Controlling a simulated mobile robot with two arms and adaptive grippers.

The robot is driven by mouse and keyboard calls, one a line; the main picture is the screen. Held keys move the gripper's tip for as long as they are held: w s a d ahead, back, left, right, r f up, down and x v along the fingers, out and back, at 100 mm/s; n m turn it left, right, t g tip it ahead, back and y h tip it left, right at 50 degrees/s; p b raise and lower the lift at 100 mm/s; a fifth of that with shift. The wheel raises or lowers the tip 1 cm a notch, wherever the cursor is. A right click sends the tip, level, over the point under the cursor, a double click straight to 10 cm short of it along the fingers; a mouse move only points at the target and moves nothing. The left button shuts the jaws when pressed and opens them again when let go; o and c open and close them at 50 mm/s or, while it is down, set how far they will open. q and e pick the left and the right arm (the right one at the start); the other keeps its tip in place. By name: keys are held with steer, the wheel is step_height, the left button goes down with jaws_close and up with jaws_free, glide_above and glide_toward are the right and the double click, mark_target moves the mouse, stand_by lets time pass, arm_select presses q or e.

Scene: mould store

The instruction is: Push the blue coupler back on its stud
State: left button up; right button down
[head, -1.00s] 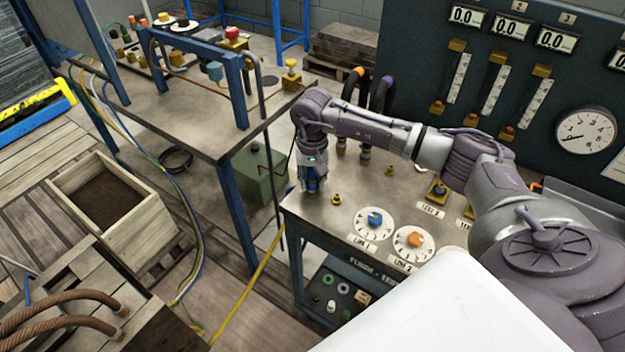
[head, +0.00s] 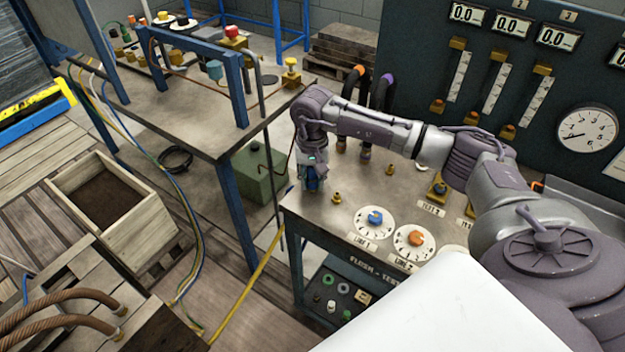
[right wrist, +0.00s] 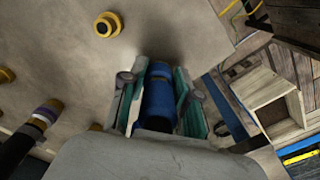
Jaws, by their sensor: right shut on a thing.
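My right gripper (head: 312,183) points down at the left end of the grey test bench, shut on the blue coupler (right wrist: 159,97). In the right wrist view the coupler is a blue cylinder with a thin dark yellowish band, between the teal-padded fingers (right wrist: 157,84). In the head view only a little blue shows between the fingers. The coupler's lower end and any stud under it are hidden, so I cannot tell how far it is seated. A bare brass stud (head: 336,198) stands just right of the gripper. My left gripper is out of view.
Another brass stud (head: 390,169) and two hoses with orange and purple bands (head: 365,150) stand behind. Dials with a blue knob (head: 375,217) and an orange knob (head: 416,238) lie to the right. The gauge panel (head: 480,60) rises behind the bench.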

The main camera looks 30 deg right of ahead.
steer(key=c, duration=0.7)
jaws_free()
steer(key=shift+c, duration=0.2)
step_height(320, 180, up, 12)
